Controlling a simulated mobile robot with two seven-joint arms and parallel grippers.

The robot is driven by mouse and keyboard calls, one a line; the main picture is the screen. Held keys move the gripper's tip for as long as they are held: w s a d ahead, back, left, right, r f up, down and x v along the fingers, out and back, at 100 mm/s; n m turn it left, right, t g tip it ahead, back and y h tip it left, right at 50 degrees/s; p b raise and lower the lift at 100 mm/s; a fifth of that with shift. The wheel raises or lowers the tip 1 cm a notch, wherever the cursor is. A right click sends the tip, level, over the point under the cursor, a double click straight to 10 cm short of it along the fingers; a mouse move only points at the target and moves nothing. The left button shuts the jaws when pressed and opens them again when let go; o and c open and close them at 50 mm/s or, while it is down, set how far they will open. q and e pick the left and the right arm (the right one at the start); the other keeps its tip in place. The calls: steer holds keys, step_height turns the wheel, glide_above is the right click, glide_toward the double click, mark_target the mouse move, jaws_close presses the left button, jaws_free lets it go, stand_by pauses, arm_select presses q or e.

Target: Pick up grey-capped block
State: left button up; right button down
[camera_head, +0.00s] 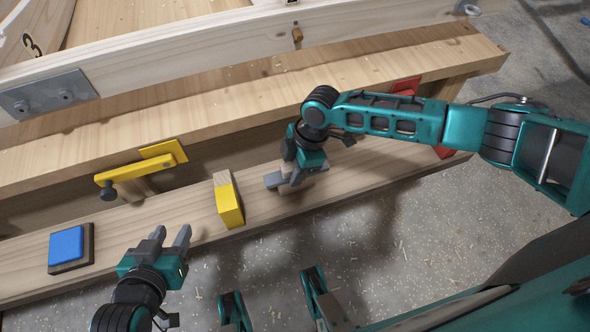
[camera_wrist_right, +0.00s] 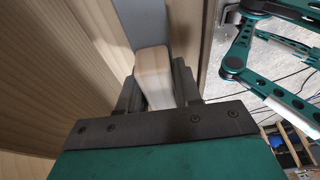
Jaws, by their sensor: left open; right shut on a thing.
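The grey-capped block (camera_wrist_right: 153,68) is a pale wooden bar with a grey end (camera_wrist_right: 139,22). In the right wrist view it sits between the two dark fingers of my right gripper (camera_wrist_right: 157,90), which is shut on it. In the head view my right gripper (camera_head: 291,178) is low over the bench plank, and the block's grey end (camera_head: 273,180) shows to its left. The gripper hides much of the block; I cannot tell whether it still touches the plank. My left gripper (camera_head: 170,238) is open and empty near the plank's front edge.
A wooden block with a yellow cap (camera_head: 230,205) lies on the plank (camera_head: 125,225) between my grippers. A blue-topped block (camera_head: 67,244) lies at the far left. A yellow clamp (camera_head: 140,171) and a red clamp (camera_head: 407,84) are on the raised board behind.

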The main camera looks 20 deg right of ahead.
step_height(320, 180, up, 20)
steer(key=p, duration=0.5)
steer(key=shift+f, duration=0.2)
